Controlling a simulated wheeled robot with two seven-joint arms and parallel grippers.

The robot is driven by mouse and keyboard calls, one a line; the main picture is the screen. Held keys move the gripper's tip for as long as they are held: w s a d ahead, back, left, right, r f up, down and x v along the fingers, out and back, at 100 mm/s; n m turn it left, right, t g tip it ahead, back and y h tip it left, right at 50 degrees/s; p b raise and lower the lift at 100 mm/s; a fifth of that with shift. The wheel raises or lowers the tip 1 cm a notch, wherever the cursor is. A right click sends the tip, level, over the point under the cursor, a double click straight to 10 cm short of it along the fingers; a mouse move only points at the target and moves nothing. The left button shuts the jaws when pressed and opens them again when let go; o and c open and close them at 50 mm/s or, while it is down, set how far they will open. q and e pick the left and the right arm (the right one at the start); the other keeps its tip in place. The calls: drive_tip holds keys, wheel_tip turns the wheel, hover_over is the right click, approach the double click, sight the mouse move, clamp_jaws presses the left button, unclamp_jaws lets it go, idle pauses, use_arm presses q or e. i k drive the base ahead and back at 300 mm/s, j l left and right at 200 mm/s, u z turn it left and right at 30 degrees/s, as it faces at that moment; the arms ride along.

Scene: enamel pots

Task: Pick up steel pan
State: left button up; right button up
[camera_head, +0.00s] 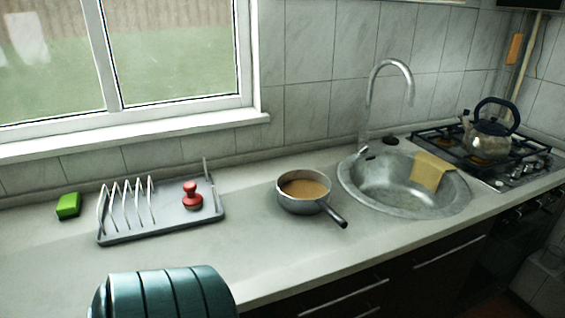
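A small steel pan (303,205) with a dark handle (338,217) stands upright on the countertop, left of the sink. Its inside shows a brownish-tan colour; I cannot tell if that is contents or a reflection. The handle points toward the lower right, to the counter's front edge. Neither of my grippers is in view, and nothing touches the pan.
A grey dish rack (150,232) stands left of the pan, with a red-handled object (192,196) on it. A green sponge (68,205) lies at far left.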

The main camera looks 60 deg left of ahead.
sight(301, 192)
drive_tip(key=u, duration=1.75)
drive_tip(key=i+l+z, duration=0.35)
drive_tip(key=z, duration=0.15)
drive_tip(key=i, duration=0.1)
